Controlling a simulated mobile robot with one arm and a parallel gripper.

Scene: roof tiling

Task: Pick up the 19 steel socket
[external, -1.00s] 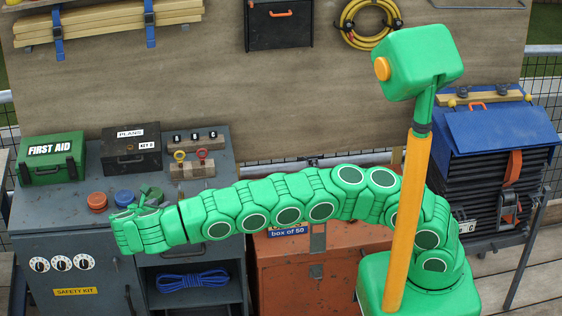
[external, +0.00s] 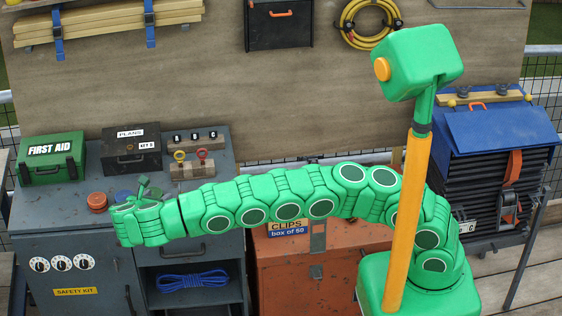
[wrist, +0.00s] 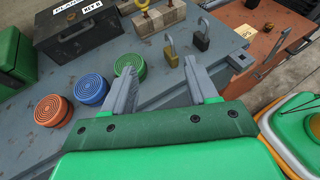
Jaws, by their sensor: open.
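I cannot make out a steel socket marked 19 in either view. My gripper (external: 143,188) is over the grey workbench (external: 221,178) in the external view, and its hand hides part of the coloured discs. In the wrist view my gripper (wrist: 160,66) is open, with its two grey fingers spread and nothing held between them. A green disc (wrist: 130,65) lies just beyond the left finger.
Blue (wrist: 90,89) and orange (wrist: 53,111) discs lie left of the fingers. A wooden block (wrist: 158,17) and a black plans box (wrist: 75,40) stand behind. A green first aid box (external: 51,158) is at the bench's left. An orange chest (external: 330,268) is beside the bench.

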